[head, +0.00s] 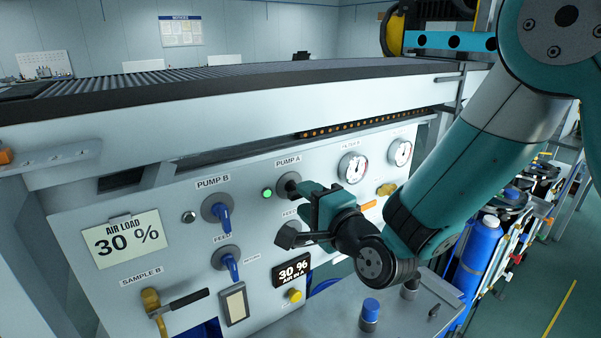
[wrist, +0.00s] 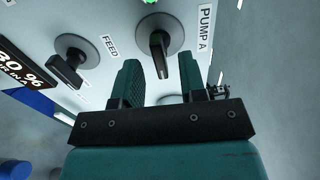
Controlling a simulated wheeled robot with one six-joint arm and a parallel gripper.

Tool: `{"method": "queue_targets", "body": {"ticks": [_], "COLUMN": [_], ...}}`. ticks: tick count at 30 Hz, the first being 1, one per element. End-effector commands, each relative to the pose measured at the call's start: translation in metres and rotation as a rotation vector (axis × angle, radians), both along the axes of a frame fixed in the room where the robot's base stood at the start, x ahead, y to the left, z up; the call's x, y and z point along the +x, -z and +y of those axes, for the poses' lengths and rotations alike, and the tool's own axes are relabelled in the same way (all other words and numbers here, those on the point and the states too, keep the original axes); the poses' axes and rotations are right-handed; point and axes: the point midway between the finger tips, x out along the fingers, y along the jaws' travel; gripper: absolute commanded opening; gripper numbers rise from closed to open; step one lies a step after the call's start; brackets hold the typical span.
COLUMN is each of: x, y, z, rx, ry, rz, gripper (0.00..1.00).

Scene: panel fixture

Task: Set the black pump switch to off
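The black pump switch, labelled PUMP A, is on the panel in the head view (head: 287,184), mostly hidden behind my gripper. In the wrist view the black switch (wrist: 157,42) stands out from a round grey plate. Its lever end points toward the gap between my fingers. My gripper (head: 308,205) is at the panel in front of it. In the wrist view my gripper (wrist: 160,70) is open, with one teal finger on each side of the lever end. I cannot tell whether either finger touches it. A green lamp (head: 267,193) is lit beside the switch.
A black feed switch (head: 287,236) is just below my gripper; it also shows in the wrist view (wrist: 68,66). The blue PUMP B switch (head: 222,211) and a blue feed switch (head: 230,264) are to the left. Gauges (head: 352,167) are to the right. A ledge (head: 210,140) overhangs the panel.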

Motion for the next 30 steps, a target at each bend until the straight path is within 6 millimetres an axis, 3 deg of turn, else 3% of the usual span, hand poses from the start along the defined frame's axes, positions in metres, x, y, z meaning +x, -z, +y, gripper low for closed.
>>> {"method": "queue_targets", "body": {"ticks": [7, 18, 23, 30], "x": [0.02, 0.023, 0.023, 0.023], "y": [-0.003, 0.0, 0.0, 0.0], "z": [0.014, 0.016, 0.016, 0.016], "rx": [0.0, 0.001, 0.001, -0.006], "ry": [-0.001, 0.0, 0.0, 0.0], "rz": [0.0, 0.001, 0.001, -0.003], "gripper": [0.38, 0.38, 0.02, 0.0]}}
